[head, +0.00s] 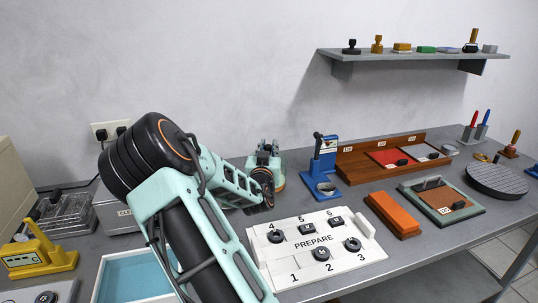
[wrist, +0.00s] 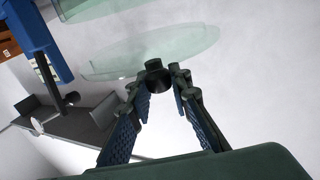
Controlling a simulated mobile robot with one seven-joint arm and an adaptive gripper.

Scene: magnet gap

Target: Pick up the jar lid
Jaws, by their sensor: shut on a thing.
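The jar lid (wrist: 185,46) shows in the wrist view as a thin, see-through pale green disc with a dark round knob (wrist: 156,76). My gripper (wrist: 157,82) has its two fingers closed in on the knob. In the wrist view, another pale green glassy shape (wrist: 95,9) lies at the top edge, cut off by the frame; I cannot tell whether it is the jar. In the head view my forearm and wrist reach to the back middle of the bench, and the fingertips and lid cannot be made out there.
A blue stand (head: 325,155) is right of my wrist, and it also shows in the wrist view (wrist: 38,42). The numbered white board (head: 313,266) lies in front. An orange block (head: 393,215) and brown tray (head: 350,164) are further right. A shelf (head: 400,55) hangs above.

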